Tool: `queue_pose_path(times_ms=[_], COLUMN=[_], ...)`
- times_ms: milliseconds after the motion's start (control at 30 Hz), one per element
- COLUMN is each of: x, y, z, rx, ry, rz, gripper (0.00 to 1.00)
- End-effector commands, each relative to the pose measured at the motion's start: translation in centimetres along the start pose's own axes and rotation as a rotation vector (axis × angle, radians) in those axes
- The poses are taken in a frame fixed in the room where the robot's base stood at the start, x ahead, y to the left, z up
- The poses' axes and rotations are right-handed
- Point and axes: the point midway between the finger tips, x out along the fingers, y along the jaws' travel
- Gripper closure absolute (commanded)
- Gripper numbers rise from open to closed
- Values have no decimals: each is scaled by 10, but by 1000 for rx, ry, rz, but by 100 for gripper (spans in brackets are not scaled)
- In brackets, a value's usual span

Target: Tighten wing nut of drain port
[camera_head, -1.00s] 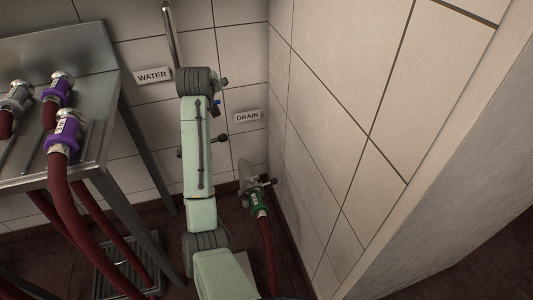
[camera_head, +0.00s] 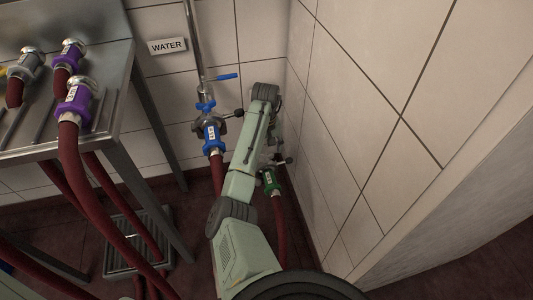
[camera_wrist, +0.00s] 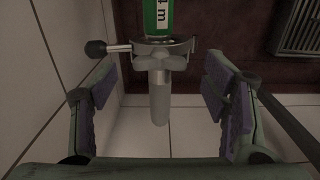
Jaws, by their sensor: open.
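The drain port shows in the wrist view as a grey metal pipe end (camera_wrist: 160,98) with a winged grey piece (camera_wrist: 160,62) at its top. A clamp with a rod and black ball knob (camera_wrist: 97,48) sits just above. A green coupling (camera_wrist: 158,17) joins it at the top edge. My gripper (camera_wrist: 161,70) is open, with its purple-padded fingers on either side of the pipe and apart from it. In the head view the green coupling (camera_head: 270,181) on its red hose shows right of my arm, which hides part of the port.
The blue water valve and coupling (camera_head: 211,132) stand left of my arm. A tiled wall (camera_head: 370,110) is close on the right. A metal table (camera_head: 120,95) with purple couplings (camera_head: 72,98) is at left. A floor grate (camera_head: 138,245) lies below.

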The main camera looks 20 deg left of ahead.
Motion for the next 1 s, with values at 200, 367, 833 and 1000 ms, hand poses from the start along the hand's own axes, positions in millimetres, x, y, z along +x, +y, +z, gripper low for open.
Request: queue_pose_path(times_ms=[200,367,833,1000], x=[21,24,24,24], y=[0,0,0,0], z=[0,0,0,0], rx=[0,0,0,0], ry=[1,1,2,2], rz=[0,0,0,0], gripper=[32,32,52,64])
